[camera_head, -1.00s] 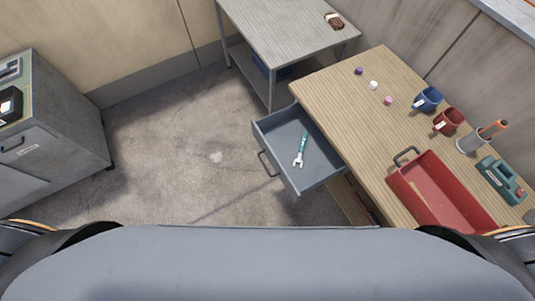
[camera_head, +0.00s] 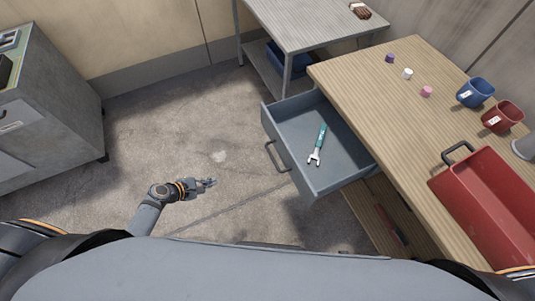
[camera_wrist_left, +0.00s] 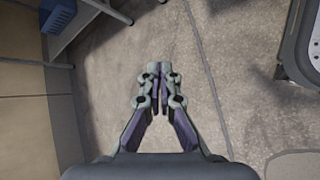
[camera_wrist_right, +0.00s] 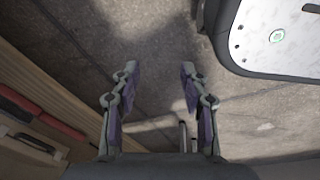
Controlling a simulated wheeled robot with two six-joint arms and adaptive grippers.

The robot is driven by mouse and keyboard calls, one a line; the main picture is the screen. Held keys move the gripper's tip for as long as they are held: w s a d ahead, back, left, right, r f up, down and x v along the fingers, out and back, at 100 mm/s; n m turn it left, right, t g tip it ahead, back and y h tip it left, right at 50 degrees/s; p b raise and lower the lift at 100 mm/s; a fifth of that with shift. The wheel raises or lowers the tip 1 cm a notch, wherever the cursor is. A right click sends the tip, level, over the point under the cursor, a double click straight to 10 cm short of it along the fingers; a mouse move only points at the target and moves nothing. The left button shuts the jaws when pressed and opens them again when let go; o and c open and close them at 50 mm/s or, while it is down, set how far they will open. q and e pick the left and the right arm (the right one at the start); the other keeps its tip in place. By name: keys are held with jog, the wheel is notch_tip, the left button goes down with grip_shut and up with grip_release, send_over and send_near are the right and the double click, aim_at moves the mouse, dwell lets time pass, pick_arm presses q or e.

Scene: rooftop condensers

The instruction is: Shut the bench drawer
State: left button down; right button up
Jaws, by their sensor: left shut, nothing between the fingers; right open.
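The bench drawer (camera_head: 335,182) is grey and pulled out from the wooden bench (camera_head: 395,95) in the head view. A wrench (camera_head: 317,145) with a teal handle lies inside it. Its dark bar handle (camera_head: 274,157) is on the front panel, facing left. My left gripper (camera_head: 210,183) is shut and empty, over the floor to the left of the drawer front and apart from it. It also shows shut in the left wrist view (camera_wrist_left: 160,106). My right gripper (camera_wrist_right: 158,70) is open and empty in the right wrist view; the head view does not show it.
A red tray (camera_head: 480,195), a blue mug (camera_head: 475,92), a red mug (camera_head: 502,117) and small caps stand on the bench. A grey table (camera_head: 310,22) with a blue bin below stands behind. A grey cabinet (camera_head: 60,95) is at left. The floor between is clear.

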pick_arm(q)
jog(key=w+d+r+n+t+h+b, duration=0.2)
jog(key=w+d+r+n+h+b, duration=0.3)
jog(key=r, duration=0.3)
jog(key=h+b, duration=0.3)
jog(key=h, duration=0.1)
send_near(275, 134)
jog(key=x, duration=0.7)
jog(key=shift+s+r, duration=0.15)
jog(key=shift+r, duration=0.05)
pick_arm(e)
jog(key=w+f, duration=0.4)
jog(key=f, duration=0.4)
jog(key=shift+w+a, duration=0.15)
jog(key=shift+w, duration=0.15)
jog(key=shift+s+f, duration=0.15)
jog(key=shift+s, duration=0.05)
